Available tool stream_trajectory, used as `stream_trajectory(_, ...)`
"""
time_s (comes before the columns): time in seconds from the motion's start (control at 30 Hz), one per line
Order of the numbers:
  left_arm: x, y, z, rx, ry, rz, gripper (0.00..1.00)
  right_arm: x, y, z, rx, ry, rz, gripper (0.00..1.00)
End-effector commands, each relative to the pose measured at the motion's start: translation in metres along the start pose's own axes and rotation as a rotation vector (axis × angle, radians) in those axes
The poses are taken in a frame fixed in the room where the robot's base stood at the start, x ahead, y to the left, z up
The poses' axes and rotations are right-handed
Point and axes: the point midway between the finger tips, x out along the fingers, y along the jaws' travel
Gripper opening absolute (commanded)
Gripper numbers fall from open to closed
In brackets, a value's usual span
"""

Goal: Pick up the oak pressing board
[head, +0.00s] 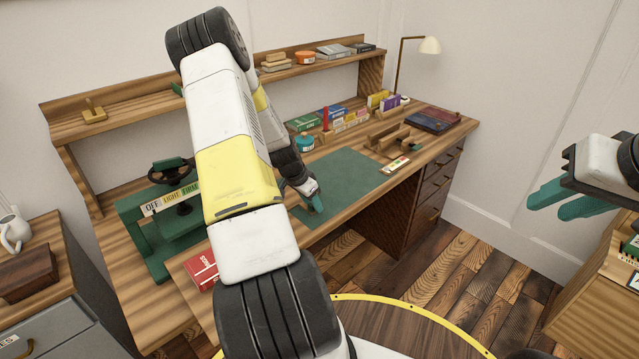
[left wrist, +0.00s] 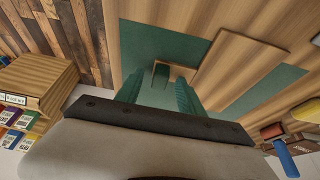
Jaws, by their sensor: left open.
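A flat, plain wooden board (left wrist: 235,68), which looks like the oak pressing board, lies on the green mat in the left wrist view, right of my fingers. I cannot make it out in the head view, where my left arm covers part of the desk. My left gripper (head: 312,198) is low over the front of the mat. In the left wrist view, my left gripper (left wrist: 158,92) is open, its green fingers apart beside the board. A small dark green piece (left wrist: 160,74) shows between them. My right gripper (head: 566,200) is far right, away from the desk; its opening is unclear.
The green mat (head: 350,178) covers the desk's middle. A green press (head: 145,232) stands left, with a red box (head: 202,268) in front. A shelf (head: 140,105) runs above.

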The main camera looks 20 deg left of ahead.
Motion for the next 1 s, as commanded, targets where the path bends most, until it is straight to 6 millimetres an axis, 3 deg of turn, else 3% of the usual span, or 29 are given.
stream_trajectory(0.17,0.0,0.0,0.0,0.0,0.0,-0.001,0.45,0.0,0.0,0.0,0.0,0.0,0.0,0.32)
stream_trajectory(0.4,0.0,0.0,0.0,0.0,0.001,-0.001,0.0,0.0,0.0,0.0,0.0,0.0,0.0,0.32)
stream_trajectory(0.77,-0.001,0.0,-0.001,0.0,0.001,-0.001,0.0,0.0,0.0,0.0,0.0,0.0,0.0,0.32)
stream_trajectory(1.0,-0.015,-0.001,-0.007,0.0,0.003,-0.003,0.0,0.0,0.0,0.0,0.0,0.0,0.0,0.32)
